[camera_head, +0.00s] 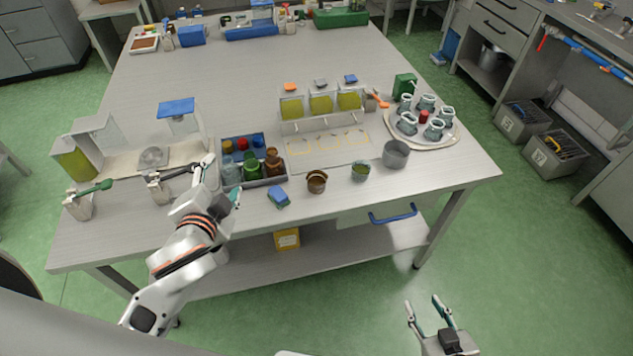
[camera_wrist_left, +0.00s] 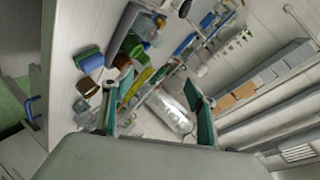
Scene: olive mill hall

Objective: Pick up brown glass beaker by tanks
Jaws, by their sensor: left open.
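A brown glass beaker (camera_head: 316,182) stands upright on the table near its front edge, in front of the tanks (camera_head: 321,104) with yellow-green liquid. A brown cup shape (camera_wrist_left: 87,87), likely this beaker, shows left of the fingers in the left wrist view. My left gripper (camera_head: 222,180) is open and empty by the crate's left front corner, left of the beaker and apart from it. Its two fingers (camera_wrist_left: 155,112) stand wide apart in the left wrist view. My right gripper (camera_head: 427,311) is open and empty over the green floor, in front of the table.
A crate (camera_head: 268,181) of bottles and a blue object (camera_head: 279,197) lie between my left gripper and the beaker. A small greenish beaker (camera_head: 360,171) and a grey beaker (camera_head: 396,154) stand to its right. A round tray (camera_head: 449,139) holds several jars.

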